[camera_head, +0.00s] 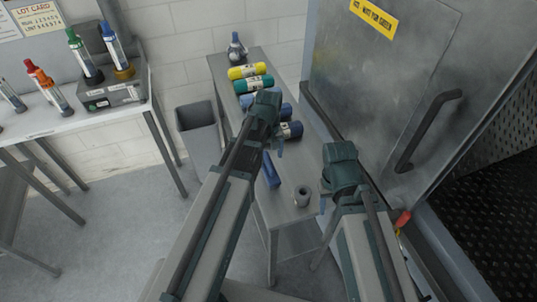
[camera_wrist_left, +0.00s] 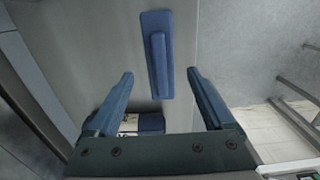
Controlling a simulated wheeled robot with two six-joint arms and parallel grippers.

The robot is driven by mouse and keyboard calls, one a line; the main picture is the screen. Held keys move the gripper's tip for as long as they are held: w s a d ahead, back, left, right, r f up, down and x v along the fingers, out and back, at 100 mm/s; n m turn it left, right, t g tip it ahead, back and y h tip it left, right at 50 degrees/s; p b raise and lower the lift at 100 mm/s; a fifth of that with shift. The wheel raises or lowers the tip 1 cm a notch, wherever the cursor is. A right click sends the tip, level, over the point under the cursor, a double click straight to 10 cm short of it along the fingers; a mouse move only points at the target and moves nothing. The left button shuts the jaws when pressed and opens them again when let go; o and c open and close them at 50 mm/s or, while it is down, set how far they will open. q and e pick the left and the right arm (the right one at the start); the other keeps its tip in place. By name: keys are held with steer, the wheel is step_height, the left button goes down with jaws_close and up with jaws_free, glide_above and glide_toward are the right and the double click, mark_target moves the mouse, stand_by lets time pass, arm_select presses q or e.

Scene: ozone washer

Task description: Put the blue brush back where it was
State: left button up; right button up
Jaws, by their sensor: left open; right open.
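The blue brush (camera_head: 271,171) lies on the narrow grey table (camera_head: 257,212), near its left edge. In the left wrist view the brush (camera_wrist_left: 157,55) is a flat blue block with a raised bar along it, lying beyond and between my open fingertips. My left gripper (camera_head: 279,146) is open and empty above the table, just behind the brush in the head view; its fingers (camera_wrist_left: 160,76) show clearly in the wrist view. I cannot tell its exact height above the brush. My right gripper (camera_head: 325,190) is open and empty, over the table's right side.
Yellow (camera_head: 248,71), teal (camera_head: 252,84) and blue rolls (camera_head: 291,130) lie along the table, partly behind my left arm. A small grey ring (camera_head: 302,196) stands near the front. A metal door (camera_head: 385,85) borders the right. A grey bin (camera_head: 196,115) stands left.

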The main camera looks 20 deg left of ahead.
mark_target(269, 163)
arm_select(q)
step_height(269, 163, up, 6)
steer(key=p, duration=0.4)
steer(key=s+d+m+y, duration=0.1)
steer(key=s+d+m, duration=0.9)
steer(key=s, duration=0.4)
steer(key=shift+d+f+m, duration=0.15)
steer(key=shift+d+m, duration=0.05)
steer(key=shift+m, duration=0.1)
arm_select(e)
step_height(269, 163, up, 6)
steer(key=shift+f, duration=0.25)
arm_select(q)
steer(key=shift+s, duration=0.1)
step_height(269, 163, down, 5)
steer(key=b, duration=0.4)
steer(key=shift+b, duration=0.3)
arm_select(e)
step_height(269, 163, down, 5)
steer(key=shift+r, duration=0.1)
